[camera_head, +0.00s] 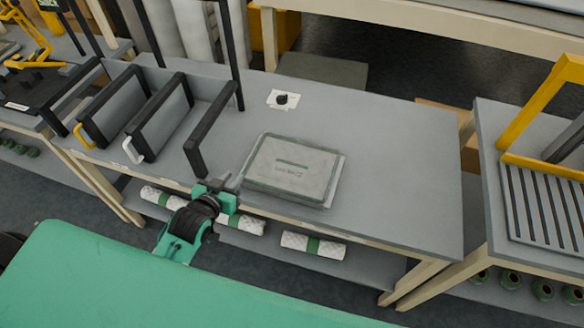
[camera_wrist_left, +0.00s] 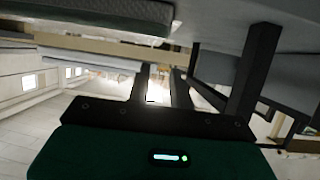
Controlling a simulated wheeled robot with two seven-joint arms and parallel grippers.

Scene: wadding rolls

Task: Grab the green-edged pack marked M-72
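A flat, pale grey-white pack (camera_head: 291,168) with a thin green edge lies on the grey table (camera_head: 400,150), a light sheet showing under its right side. It has a dark bar and small print on top, too small to read. My left gripper (camera_head: 230,182) is at the table's front edge, just left of the pack's near left corner. In the left wrist view two dark fingers (camera_wrist_left: 162,85) stand apart with a gap between them and nothing held. The pack's greenish side (camera_wrist_left: 105,14) shows at that view's upper left. My right gripper is in neither view.
Black upright dividers (camera_head: 210,130) stand on the table left of the pack. A small black item (camera_head: 282,99) on a white card lies behind it. White rolls with green bands (camera_head: 313,246) lie on the lower shelf. The table right of the pack is clear.

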